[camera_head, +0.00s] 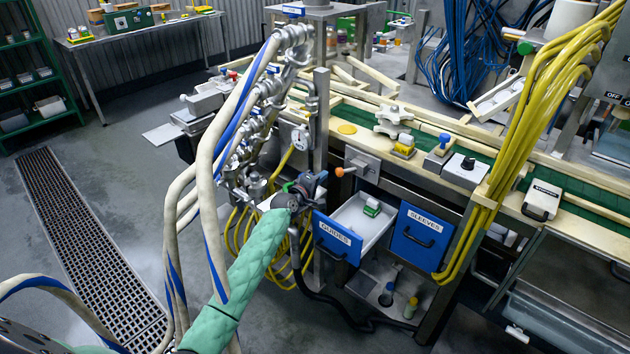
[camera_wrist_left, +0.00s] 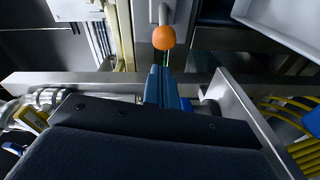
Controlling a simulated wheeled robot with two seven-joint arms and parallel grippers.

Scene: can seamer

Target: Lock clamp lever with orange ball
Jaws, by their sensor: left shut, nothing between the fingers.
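The clamp lever's orange ball (camera_head: 340,172) sticks out to the left of a grey metal clamp block (camera_head: 362,163) on the front edge of the workbench. In the left wrist view the orange ball (camera_wrist_left: 164,38) hangs at the end of a grey lever rod (camera_wrist_left: 163,13), just beyond my fingertips. My left gripper (camera_head: 319,178) is close to the left of the ball in the head view. Its blue fingers (camera_wrist_left: 163,72) are shut together with nothing between them. Whether they touch the ball is hard to tell. My right gripper is in neither view.
An open drawer marked GUIDES (camera_head: 338,238) juts out below the clamp, beside a blue SLEEVES drawer (camera_head: 420,237). A metal post (camera_head: 321,125) and hoses (camera_head: 215,150) stand close to my left arm. Yellow cables (camera_head: 530,110) hang at the right.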

